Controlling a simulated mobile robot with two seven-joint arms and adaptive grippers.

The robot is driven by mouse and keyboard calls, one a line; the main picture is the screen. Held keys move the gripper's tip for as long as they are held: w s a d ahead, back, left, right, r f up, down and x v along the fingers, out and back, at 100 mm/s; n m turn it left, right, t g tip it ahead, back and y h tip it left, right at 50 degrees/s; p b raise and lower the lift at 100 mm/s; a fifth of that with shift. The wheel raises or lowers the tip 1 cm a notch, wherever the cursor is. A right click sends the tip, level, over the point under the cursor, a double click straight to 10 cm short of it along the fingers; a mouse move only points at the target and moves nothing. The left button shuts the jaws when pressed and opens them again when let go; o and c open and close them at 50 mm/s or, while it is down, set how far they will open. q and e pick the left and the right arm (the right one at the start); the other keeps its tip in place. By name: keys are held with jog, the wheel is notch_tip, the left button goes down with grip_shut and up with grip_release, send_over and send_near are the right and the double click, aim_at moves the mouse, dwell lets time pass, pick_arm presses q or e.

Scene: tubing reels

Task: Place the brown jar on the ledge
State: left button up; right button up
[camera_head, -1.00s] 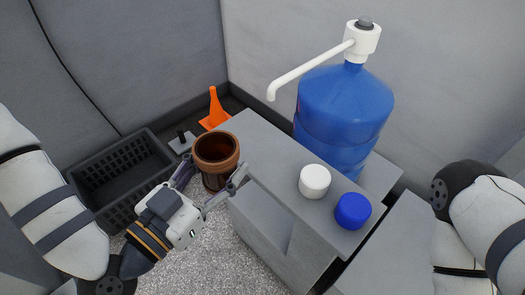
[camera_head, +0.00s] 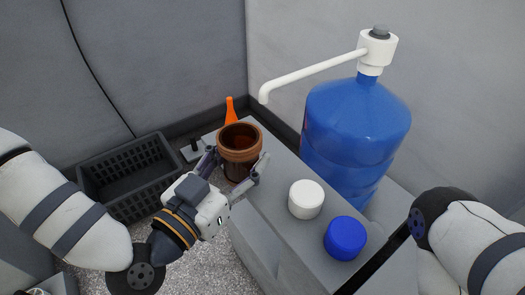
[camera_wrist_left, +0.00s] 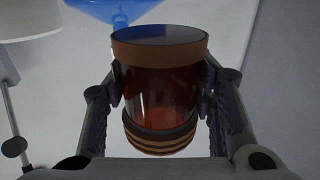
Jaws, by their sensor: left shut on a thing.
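The brown jar (camera_head: 239,158) is upright, open at the top, with a lighter brown rim band. My left gripper (camera_head: 238,160) is shut on it, with one finger on each side. In the left wrist view the jar (camera_wrist_left: 160,85) sits between both finger pads, its ridged lower end below them. In the head view the jar overlaps the far left part of the grey ledge (camera_head: 273,192). Whether its base touches the ledge is hidden by the gripper. My right arm shows at the right edge, but its gripper is out of view.
A white cap (camera_head: 306,199) and a blue cap (camera_head: 345,238) stand on the ledge's nearer part. A big blue water bottle (camera_head: 355,130) with a white pump spout (camera_head: 310,78) stands behind. A black crate (camera_head: 130,180) and an orange cone (camera_head: 230,110) lie beyond, left.

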pick_arm(q)
jog(key=x, duration=0.6)
jog(key=shift+w+d+b, duration=0.15)
jog(key=shift+w+b, duration=0.15)
jog(key=shift+w+d+f, duration=0.1)
jog(key=shift+w+f, duration=0.1)
jog(key=shift+f, duration=0.05)
jog(key=shift+f+b, duration=0.45)
jog(key=shift+f, duration=1.05)
jog(key=shift+f, duration=0.15)
jog(key=o, duration=1.1)
jog(key=shift+o, duration=0.2)
